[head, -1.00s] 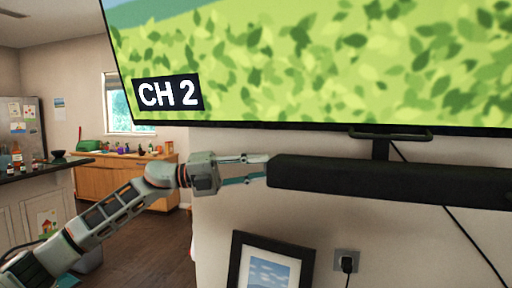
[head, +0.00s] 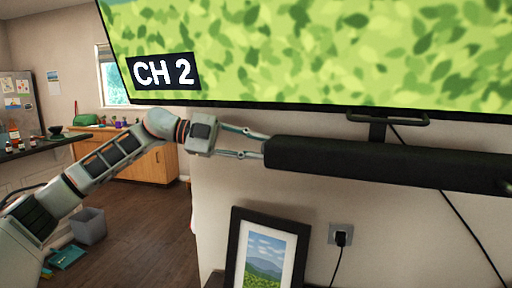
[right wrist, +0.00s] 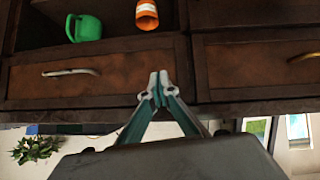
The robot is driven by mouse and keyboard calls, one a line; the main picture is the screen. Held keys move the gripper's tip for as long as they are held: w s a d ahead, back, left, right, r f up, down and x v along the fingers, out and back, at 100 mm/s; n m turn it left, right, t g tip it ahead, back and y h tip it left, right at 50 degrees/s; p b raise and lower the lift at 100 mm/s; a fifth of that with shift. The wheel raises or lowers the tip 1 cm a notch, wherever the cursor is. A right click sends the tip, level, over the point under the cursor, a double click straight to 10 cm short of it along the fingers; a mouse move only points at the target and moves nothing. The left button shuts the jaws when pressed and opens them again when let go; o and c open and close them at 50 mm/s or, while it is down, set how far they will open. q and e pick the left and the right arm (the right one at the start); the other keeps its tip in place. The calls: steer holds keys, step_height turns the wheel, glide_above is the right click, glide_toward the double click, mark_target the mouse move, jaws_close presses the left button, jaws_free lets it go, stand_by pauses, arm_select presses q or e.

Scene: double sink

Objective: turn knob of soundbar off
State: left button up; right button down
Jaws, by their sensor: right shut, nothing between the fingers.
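The black soundbar (head: 380,163) is a long bar under the television, running out of the head view on the right. A small round detail (head: 507,187), perhaps the knob, shows on its front at the right edge, partly cut off. My left gripper (head: 263,146) is at the soundbar's left end, its two fingers spread one above the other. I cannot tell whether the fingertips touch the bar. My right gripper (right wrist: 159,84) shows only in the right wrist view, its fingertips together and empty, in front of dark wooden drawers.
The television (head: 320,60) reads CH 2. A framed picture (head: 267,250) and a wall outlet (head: 341,234) with a plugged cord are below the soundbar.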

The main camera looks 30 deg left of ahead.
arm_select(q)
steer(key=shift+n, duration=0.4)
arm_select(e)
steer(key=shift+d, duration=0.4)
arm_select(q)
steer(key=o, duration=1.1)
arm_select(e)
steer(key=shift+a, duration=0.1)
arm_select(q)
steer(key=v, duration=1.2)
steer(key=shift+w+r, duration=0.2)
arm_select(e)
steer(key=shift+a, duration=0.1)
